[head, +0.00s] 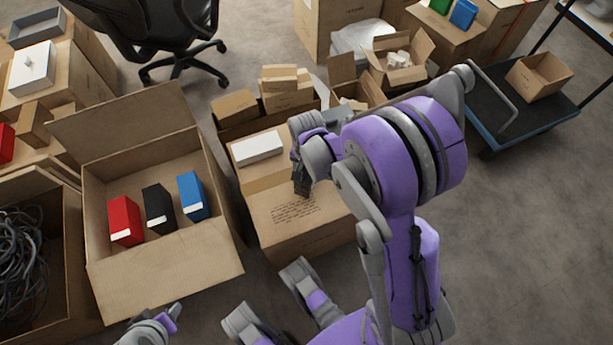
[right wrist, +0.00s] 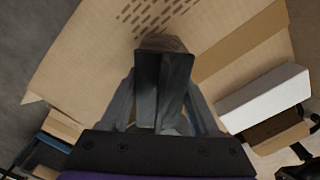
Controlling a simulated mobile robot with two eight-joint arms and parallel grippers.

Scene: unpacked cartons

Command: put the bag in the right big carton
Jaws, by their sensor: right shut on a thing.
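My right gripper (head: 301,182) is shut and points down over the printed top of a closed carton. In the right wrist view, a small brownish thing shows between its fingertips (right wrist: 160,50). It looks like the bag (right wrist: 160,42), but it is mostly hidden by the dark fingers. Of the two big open cartons at the left, the right one (head: 185,268) holds a red, a black and a blue upright block. The other (head: 72,265) holds a tangle of dark cables. My left gripper (head: 168,320) is partly in view at the bottom edge; its jaws do not show clearly.
The closed carton (head: 325,237) under my right gripper bears a white box (head: 257,148), also in the right wrist view (right wrist: 265,97). Smaller cartons (head: 290,92) stand behind it. A cart (head: 520,115) stands at the right. The big right carton has bare floor between its blocks and front wall.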

